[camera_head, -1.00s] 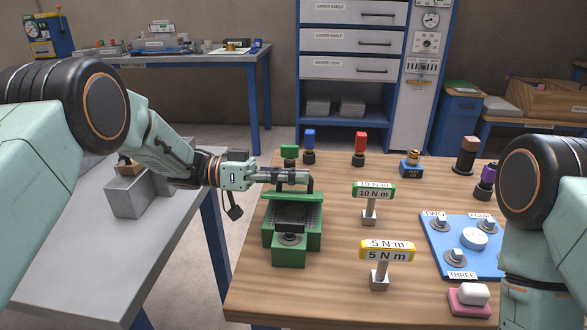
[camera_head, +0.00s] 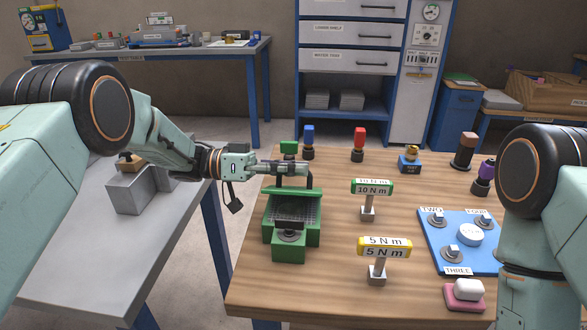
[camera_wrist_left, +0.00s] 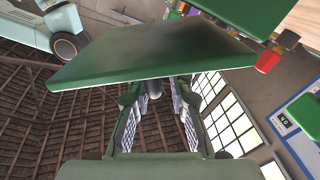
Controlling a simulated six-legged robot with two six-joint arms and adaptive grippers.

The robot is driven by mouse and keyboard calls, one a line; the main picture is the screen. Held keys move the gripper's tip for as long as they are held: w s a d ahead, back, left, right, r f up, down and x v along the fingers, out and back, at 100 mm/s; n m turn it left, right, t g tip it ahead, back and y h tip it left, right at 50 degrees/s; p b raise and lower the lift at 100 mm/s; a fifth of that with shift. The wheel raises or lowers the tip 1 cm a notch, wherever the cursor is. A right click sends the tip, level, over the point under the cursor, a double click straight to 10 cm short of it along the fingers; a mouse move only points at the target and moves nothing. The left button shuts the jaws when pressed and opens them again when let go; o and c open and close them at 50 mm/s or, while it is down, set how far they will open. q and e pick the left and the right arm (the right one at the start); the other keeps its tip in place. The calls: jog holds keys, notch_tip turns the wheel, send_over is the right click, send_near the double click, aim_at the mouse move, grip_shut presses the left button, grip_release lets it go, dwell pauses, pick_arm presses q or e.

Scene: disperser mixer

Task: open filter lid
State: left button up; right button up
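The green filter box (camera_head: 291,248) stands on the wooden table in the head view. Its green lid (camera_head: 293,191) is tilted up at the back of the box, and the meshed inside shows. The lid (camera_wrist_left: 160,50) also fills the upper middle of the left wrist view. My left gripper (camera_head: 304,168) is at the top of the raised lid, by its dark handle (camera_head: 308,179). In the left wrist view its fingers (camera_wrist_left: 160,100) stand apart, a grey bar between them; the lid hides the fingertips. My right gripper is outside the view.
A 10 N m sign (camera_head: 371,187) and a 5 N m sign (camera_head: 384,247) stand right of the box. Green (camera_head: 289,147), blue (camera_head: 309,136) and red (camera_head: 359,138) knobs are behind it. A blue board (camera_head: 440,256) lies at right. A grey bench is at left.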

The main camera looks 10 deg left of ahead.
pick_arm(q)
jog(key=shift+o, duration=1.1)
jog(key=shift+s+f, duration=0.1)
jog(key=a, duration=0.7)
jog(key=shift+a, duration=0.25)
jog(key=shift+s, duration=0.1)
